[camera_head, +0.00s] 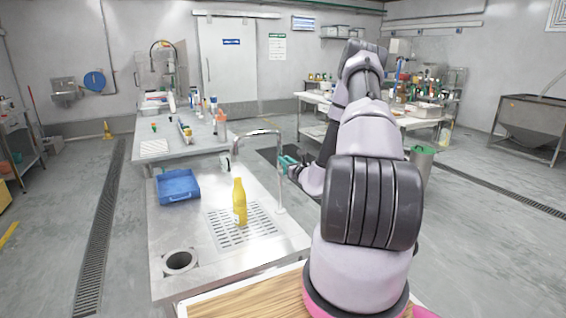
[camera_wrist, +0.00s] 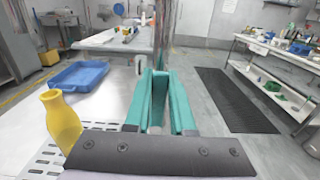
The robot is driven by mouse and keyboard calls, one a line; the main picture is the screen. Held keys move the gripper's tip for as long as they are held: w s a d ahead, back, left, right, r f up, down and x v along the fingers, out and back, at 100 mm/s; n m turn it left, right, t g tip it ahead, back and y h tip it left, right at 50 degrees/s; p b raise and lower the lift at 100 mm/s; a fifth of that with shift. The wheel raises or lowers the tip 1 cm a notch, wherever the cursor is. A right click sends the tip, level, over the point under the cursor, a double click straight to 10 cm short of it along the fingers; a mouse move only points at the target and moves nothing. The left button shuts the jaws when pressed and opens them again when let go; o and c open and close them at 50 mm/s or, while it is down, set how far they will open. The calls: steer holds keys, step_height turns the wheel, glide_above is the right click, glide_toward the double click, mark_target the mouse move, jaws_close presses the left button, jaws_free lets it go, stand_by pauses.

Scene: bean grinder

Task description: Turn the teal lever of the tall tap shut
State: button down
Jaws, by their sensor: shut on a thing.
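The tall tap (camera_head: 281,178) is a shiny metal column with a spout arching left over the steel counter. In the wrist view its column (camera_wrist: 166,32) rises just beyond my fingertips. My gripper (camera_head: 286,161) has teal fingers and is at the tap column, on its right side. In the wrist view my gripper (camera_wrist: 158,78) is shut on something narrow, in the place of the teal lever. The lever cannot be told apart from the teal fingers, and its angle is hidden.
A yellow bottle (camera_head: 239,203) stands on the drain grate (camera_head: 226,236), left of the tap. A blue tray (camera_head: 178,186) lies farther left on the counter. A round hole (camera_head: 180,262) is at the near left.

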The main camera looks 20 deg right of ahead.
steer(key=c, duration=0.8)
jaws_free()
steer(key=shift+o, duration=0.2)
steer(key=s, duration=1.1)
steer(key=shift+d, duration=0.25)
